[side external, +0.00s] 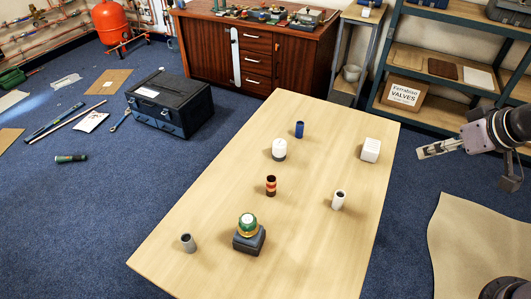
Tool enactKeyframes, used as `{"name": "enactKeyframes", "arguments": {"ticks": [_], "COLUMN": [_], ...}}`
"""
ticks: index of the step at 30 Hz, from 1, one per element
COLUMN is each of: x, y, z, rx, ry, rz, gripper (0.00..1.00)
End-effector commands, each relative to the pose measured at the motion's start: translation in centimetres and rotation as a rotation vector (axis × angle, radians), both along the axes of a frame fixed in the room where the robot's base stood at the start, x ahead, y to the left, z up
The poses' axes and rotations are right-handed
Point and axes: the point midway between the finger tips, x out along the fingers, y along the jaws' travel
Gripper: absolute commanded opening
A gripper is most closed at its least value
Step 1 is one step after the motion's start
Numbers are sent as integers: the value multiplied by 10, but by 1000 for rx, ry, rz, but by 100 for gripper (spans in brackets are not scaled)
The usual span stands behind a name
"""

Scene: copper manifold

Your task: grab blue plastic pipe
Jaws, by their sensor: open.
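The blue plastic pipe (299,130) is a short blue cylinder standing upright near the far end of the light wood table (232,202). My gripper (424,152) is at the right of the picture, beyond the table's right edge. It points left, is open and empty, and is well apart from the pipe. The fine gap between its fingers is small in this view. Nothing hides the blue pipe.
Near the pipe are a white cylinder (279,149) and a white block (370,150).

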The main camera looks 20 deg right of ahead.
Motion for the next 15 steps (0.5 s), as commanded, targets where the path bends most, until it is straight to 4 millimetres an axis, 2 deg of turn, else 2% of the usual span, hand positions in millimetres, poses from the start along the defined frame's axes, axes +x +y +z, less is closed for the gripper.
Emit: {"name": "enactKeyframes", "arguments": {"ticks": [6, 15], "x": [54, 135], "y": [9, 29], "z": [28, 40], "rx": [24, 48], "ry": [48, 108], "rz": [-63, -163], "gripper": [51, 51]}}
